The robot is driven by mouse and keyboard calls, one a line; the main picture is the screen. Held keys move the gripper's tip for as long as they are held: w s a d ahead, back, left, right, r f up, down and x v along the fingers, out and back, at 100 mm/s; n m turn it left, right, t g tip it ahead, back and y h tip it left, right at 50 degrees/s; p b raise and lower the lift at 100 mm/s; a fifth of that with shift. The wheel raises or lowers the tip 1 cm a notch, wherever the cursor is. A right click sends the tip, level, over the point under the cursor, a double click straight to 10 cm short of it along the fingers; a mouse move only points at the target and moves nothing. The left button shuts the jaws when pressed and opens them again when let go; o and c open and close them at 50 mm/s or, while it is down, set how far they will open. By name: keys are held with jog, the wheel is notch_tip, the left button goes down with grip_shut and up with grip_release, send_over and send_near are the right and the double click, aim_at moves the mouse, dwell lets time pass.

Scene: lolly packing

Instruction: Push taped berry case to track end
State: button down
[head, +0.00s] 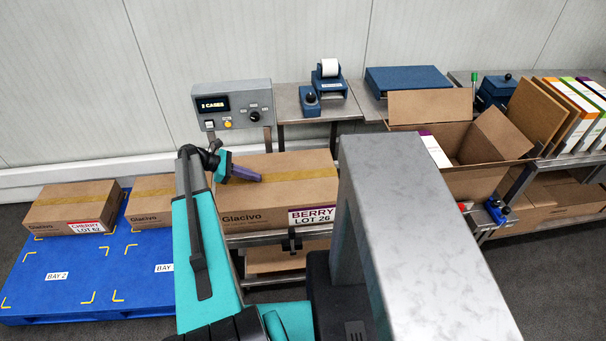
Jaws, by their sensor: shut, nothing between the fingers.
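The berry case (252,204) is a closed brown carton with yellowish tape along its top seam. Its front bears a "Glacivo" print and a label reading "BERRY LOT 26". It sits on the metal track (290,236) in the middle of the head view, and my column hides its right end. My gripper (256,178) is shut and empty, its purple fingertips pointing right over the left part of the case top. Whether the fingertips touch the case cannot be told. My teal arm rises in front of the case's left edge.
A control box (232,105) reading "2 CASES" stands behind the case. A blue pallet (90,270) at left holds a cherry case (72,207) and another carton (152,198). An open carton (460,150) stands right of my column. A label printer (328,78) sits on the back shelf.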

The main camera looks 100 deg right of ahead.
jog(key=shift+a+f, duration=0.25)
jog(key=shift+f, duration=0.25)
jog(key=shift+d+r+p, duration=0.15)
jog(key=shift+r+p, duration=0.45)
jog(key=shift+r, duration=0.15)
jog(key=shift+r, duration=0.25)
jog(key=shift+r+p, duration=0.15)
jog(key=shift+p, duration=0.25)
jog(key=w+a+b, duration=0.1)
jog(key=w+b, duration=0.4)
jog(key=w, duration=2)
jog(key=shift+b, duration=0.4)
jog(key=shift+a, duration=0.1)
